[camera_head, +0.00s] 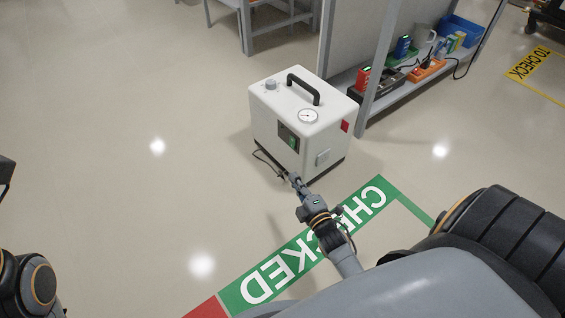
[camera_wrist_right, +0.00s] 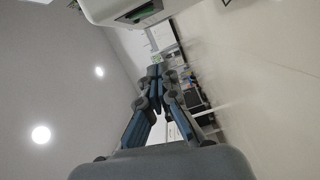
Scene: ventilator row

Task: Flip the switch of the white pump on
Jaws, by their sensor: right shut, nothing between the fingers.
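The white pump (camera_head: 298,115) stands upright on the floor, with a black carry handle and a round gauge on top. My left gripper is out of view.
A green floor strip marked CHECKED (camera_head: 268,287) lies in front of the pump. A grey shelf (camera_head: 400,92) with boxes, a jug and a blue bin (camera_head: 462,32) stands behind right. Floor at left is clear.

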